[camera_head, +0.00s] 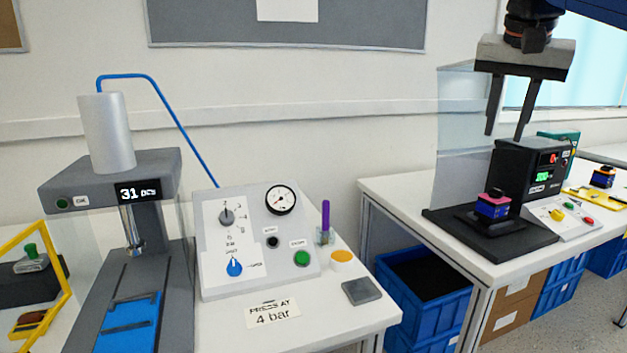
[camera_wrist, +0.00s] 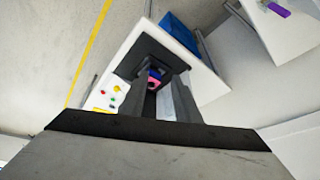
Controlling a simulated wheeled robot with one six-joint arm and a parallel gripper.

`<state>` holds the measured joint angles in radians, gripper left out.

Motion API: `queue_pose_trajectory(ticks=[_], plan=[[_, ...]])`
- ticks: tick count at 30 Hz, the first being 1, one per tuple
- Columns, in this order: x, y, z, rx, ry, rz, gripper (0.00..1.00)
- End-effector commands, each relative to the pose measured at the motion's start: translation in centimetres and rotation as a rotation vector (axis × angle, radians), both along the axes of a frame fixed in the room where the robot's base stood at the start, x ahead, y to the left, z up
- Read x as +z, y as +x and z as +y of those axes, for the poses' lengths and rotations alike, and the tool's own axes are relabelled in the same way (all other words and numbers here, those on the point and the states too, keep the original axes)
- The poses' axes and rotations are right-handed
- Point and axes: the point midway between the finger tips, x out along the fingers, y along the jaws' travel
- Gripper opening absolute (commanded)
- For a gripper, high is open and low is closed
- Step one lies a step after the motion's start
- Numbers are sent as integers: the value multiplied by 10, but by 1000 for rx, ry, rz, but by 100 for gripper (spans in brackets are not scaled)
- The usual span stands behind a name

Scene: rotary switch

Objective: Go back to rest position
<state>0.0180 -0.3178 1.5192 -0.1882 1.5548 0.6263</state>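The sloped white control panel (camera_head: 262,240) stands on the left table in the head view. It carries a grey rotary knob (camera_head: 226,216) with marks around it, a blue knob (camera_head: 234,267) below, a round gauge (camera_head: 281,200), a black button (camera_head: 272,242) and a green button (camera_head: 302,258). My gripper (camera_head: 507,137) hangs at the upper right of the head view, fingers pointing down, well away from the panel. Its two fingers are apart with nothing between them. The wrist view also shows my gripper (camera_wrist: 156,98), open, above the right table. The panel's knobs are not visible there.
A card (camera_head: 273,313) reads "PRESS AT 4 bar". Below my gripper, a black tester (camera_head: 528,172) and a pink-topped blue block (camera_head: 493,205) stand on the right table. Blue crates (camera_head: 425,290) sit between the tables.

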Motion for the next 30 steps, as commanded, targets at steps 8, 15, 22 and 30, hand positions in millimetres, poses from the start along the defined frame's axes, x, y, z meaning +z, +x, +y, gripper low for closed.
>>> queue_pose_trajectory(ticks=[8, 15, 22, 30], plan=[[-125, -54, 21, 259, -28, 29, 29], [-245, -108, 38, 463, -49, 36, 29], [-346, -155, 50, 610, -67, 34, 29], [-386, -175, 54, 666, -76, 32, 29]])
